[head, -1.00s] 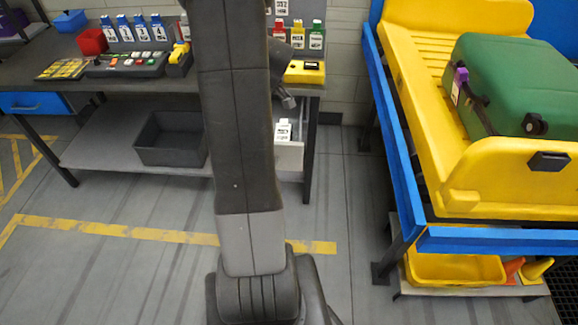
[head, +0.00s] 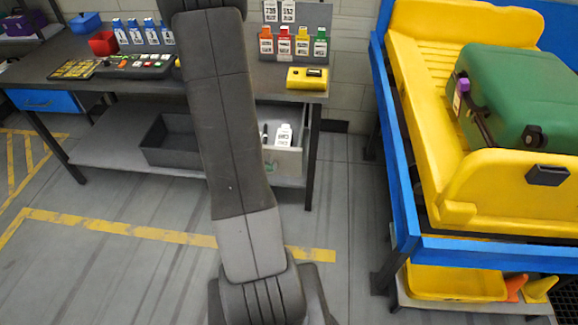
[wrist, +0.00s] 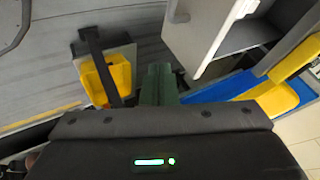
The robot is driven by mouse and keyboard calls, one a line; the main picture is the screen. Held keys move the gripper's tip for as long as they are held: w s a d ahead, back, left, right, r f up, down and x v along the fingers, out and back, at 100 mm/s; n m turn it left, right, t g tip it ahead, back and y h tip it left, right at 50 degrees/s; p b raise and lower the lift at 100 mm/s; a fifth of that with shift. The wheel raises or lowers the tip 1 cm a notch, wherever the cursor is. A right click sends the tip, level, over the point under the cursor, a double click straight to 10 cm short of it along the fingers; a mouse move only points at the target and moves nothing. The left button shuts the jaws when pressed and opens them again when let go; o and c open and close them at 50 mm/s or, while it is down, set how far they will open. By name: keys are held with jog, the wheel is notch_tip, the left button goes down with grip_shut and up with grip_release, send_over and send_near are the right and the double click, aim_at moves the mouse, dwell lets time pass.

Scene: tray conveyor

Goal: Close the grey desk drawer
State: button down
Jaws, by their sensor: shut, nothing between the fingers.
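The grey desk drawer (head: 288,161) hangs under the right end of the desk in the head view and stands open, with white things inside. My arm hides its left part. My gripper's end is outside the head view. In the wrist view my gripper (wrist: 159,72) shows as dark green fingers shut together above its black body, with nothing between them. They appear to be in free space, with the floor behind. I cannot make out the grey drawer for certain in the wrist view.
The desk (head: 130,87) carries a control panel, labelled bottles and a yellow device (head: 307,78). A black bin (head: 170,140) sits on its lower shelf. At right, a blue-framed conveyor (head: 405,205) holds a yellow tray with a green suitcase (head: 515,95). Floor between desk and conveyor is clear.

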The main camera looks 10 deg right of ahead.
jog(key=b, duration=0.3)
send_near(292, 169)
notch_tip(292, 169, down, 3)
jog(key=s, duration=0.3)
jog(key=shift+m, duration=0.3)
jog(key=w, duration=0.1)
jog(key=w+d, duration=0.1)
jog(key=w+d+p, duration=0.1)
jog(key=shift+w+f, duration=0.3)
jog(key=shift+f, duration=0.1)
jog(key=shift+w+d, duration=0.15)
jog(key=shift+w, duration=0.4)
